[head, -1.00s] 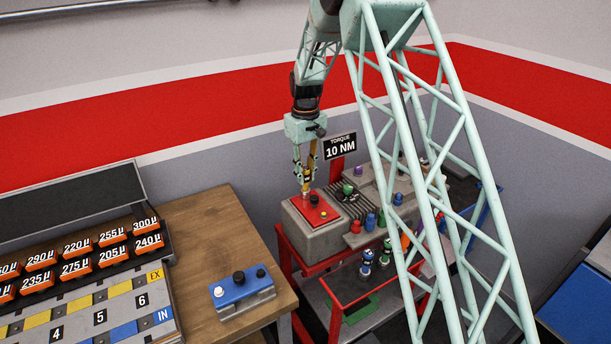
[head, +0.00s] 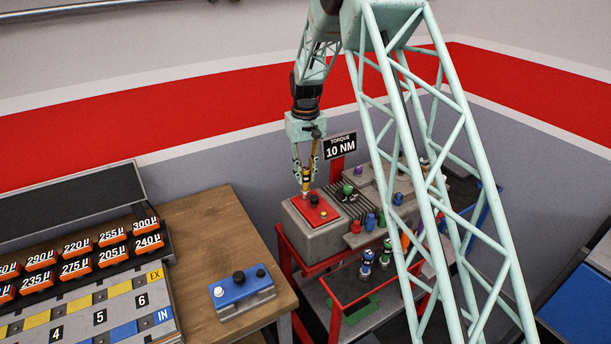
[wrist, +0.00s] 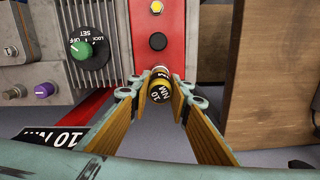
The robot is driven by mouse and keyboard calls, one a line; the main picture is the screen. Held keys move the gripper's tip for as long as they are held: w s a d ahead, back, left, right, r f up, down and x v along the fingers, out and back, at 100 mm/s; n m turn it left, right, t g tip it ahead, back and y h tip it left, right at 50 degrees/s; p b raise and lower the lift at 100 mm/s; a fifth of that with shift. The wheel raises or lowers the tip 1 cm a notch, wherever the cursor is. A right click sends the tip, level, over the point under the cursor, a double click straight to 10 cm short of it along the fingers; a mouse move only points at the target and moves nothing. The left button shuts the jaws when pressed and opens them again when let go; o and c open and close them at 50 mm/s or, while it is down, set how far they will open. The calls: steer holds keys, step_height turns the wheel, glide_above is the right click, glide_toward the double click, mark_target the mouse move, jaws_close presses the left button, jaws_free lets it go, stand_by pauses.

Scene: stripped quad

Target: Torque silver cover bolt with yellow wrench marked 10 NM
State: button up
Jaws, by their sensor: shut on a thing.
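My gripper (head: 306,172) is shut on the yellow wrench (head: 306,187), which stands about upright over the left end of the red cover (head: 321,205). In the wrist view, the wrench's black band (wrist: 161,91) reads 10 NM between my two fingers. The wrench's lower end is at the cover, but I cannot tell exactly how it seats. A black bolt (wrist: 158,41) and a yellow bolt (wrist: 157,7) on the cover stand clear of the wrench.
A sign reading TORQUE 10 NM (head: 340,147) stands behind. A green SET/LOCK knob (wrist: 85,50) and a purple knob (wrist: 44,90) are beside the cover. More wrenches (head: 366,259) stand in the cart below. A wooden table (head: 205,240) is on the left.

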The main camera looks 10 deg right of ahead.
steer(key=shift+m, duration=2.4)
steer(key=shift+n, duration=0.4)
steer(key=shift+n, duration=0.7)
steer(key=shift+n, duration=0.3)
steer(key=shift+n, duration=0.9)
